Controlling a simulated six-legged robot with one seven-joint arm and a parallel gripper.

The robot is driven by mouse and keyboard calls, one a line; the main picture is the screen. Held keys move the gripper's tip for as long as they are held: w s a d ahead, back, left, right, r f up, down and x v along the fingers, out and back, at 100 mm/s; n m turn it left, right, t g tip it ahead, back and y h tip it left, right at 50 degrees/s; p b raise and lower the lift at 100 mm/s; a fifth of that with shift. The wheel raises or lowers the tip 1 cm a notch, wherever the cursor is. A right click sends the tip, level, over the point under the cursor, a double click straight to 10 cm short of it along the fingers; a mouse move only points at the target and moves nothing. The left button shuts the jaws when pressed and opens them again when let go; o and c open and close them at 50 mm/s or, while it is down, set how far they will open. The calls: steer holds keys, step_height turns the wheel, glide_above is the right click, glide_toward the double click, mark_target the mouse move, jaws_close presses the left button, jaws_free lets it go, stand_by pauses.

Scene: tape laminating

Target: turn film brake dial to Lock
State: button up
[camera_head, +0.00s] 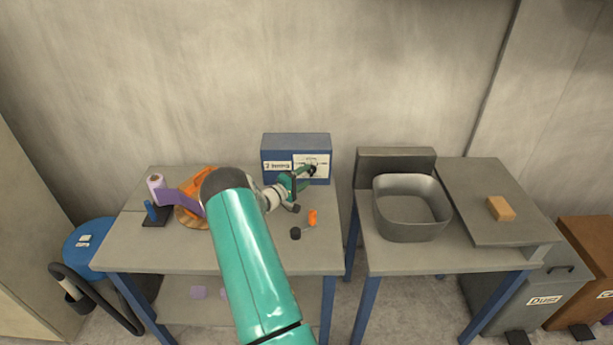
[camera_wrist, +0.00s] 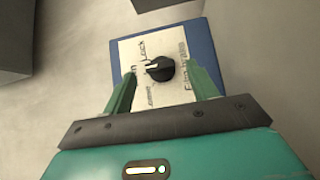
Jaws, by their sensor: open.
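The film brake dial (camera_wrist: 160,68) is a round black knob with a pale pointer mark on a white label plate (camera_wrist: 133,52). The plate is on the front of a blue box (camera_head: 296,145) at the back of the left table. In the wrist view the pointer lies toward the left of the picture; the small lettering around it is hard to read. My gripper (camera_wrist: 163,85) is open, with its green fingers on either side of the dial. In the head view my gripper (camera_head: 301,179) is just in front of the box and partly covers the dial (camera_head: 311,170). I cannot tell whether the fingers touch it.
The left table (camera_head: 170,255) holds a purple roll (camera_head: 155,182), an orange piece (camera_head: 200,178) and a small orange-and-black tool (camera_head: 312,217). A grey basin (camera_head: 411,225) and a tan block (camera_head: 501,208) are on the right table. A wall stands close behind the box.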

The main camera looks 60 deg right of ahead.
mark_target(311, 171)
steer(key=shift+x, duration=0.95)
steer(key=c, duration=1)
steer(key=shift+w+r, duration=0.1)
steer(key=m+y, duration=0.1)
steer(key=m+t+y, duration=0.1)
steer(key=m+y, duration=0.1)
steer(key=shift+r+t, duration=0.3)
steer(key=shift+r, duration=0.05)
steer(key=m+t+y, duration=0.2)
steer(key=shift+s+d+r+t+y, duration=0.1)
steer(key=shift+s+r+t+y, duration=0.1)
steer(key=shift+s+t+y, duration=0.15)
steer(key=shift+w+m, duration=0.1)
steer(key=shift+m, duration=0.2)
